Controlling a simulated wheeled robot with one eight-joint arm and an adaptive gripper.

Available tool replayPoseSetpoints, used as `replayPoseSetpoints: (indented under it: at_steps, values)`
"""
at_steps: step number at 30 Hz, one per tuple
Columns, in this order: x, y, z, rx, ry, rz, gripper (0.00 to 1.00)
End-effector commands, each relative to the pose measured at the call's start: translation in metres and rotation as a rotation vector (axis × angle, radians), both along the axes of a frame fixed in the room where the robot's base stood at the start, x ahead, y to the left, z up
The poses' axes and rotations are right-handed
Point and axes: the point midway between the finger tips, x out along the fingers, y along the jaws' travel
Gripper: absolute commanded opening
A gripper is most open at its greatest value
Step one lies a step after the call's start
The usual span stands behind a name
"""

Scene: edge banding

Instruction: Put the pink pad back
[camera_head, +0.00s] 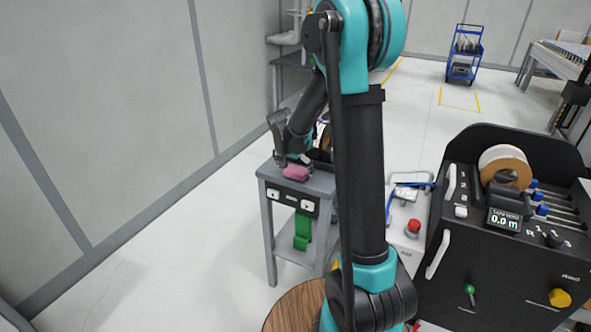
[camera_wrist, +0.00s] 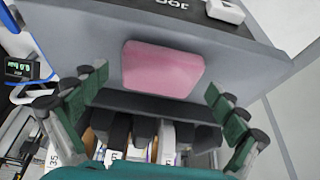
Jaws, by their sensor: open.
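The pink pad (camera_head: 295,172) lies on top of the grey side table (camera_head: 318,186), near its front edge. In the wrist view the pad (camera_wrist: 162,68) is a rounded pink block, flat on the grey top beside a dark strip. My gripper (camera_head: 293,160) is just above and behind the pad in the head view, pointing down. In the wrist view its two green-padded fingers (camera_wrist: 156,84) are spread wide, one to each side of the pad. Nothing is held. I cannot tell the exact height of the fingertips above the top.
A black rack holding several items with number labels (camera_wrist: 140,130) stands beside the pad. A green item (camera_head: 302,228) sits on the table's lower shelf. The black machine (camera_head: 470,245) with a tape roll (camera_head: 503,165) stands to the right. Floor to the left is clear.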

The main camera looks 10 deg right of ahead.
Motion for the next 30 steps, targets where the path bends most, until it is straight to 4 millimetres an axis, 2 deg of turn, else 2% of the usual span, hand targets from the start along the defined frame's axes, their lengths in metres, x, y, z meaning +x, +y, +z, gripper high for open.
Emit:
replayPoseSetpoints:
  at_steps: [4, 8, 22, 27, 30]
  values:
    - [-0.001, 0.001, 0.005, 0.0, 0.0, 0.0, 0.97]
    - [-0.006, 0.004, 0.019, 0.0, 0.0, 0.002, 0.97]
    - [-0.032, 0.023, 0.096, 0.0, 0.0, 0.001, 0.97]
    - [-0.037, 0.026, 0.11, 0.0, 0.0, 0.001, 0.97]
    - [-0.045, 0.022, 0.11, 0.002, 0.005, 0.016, 0.97]
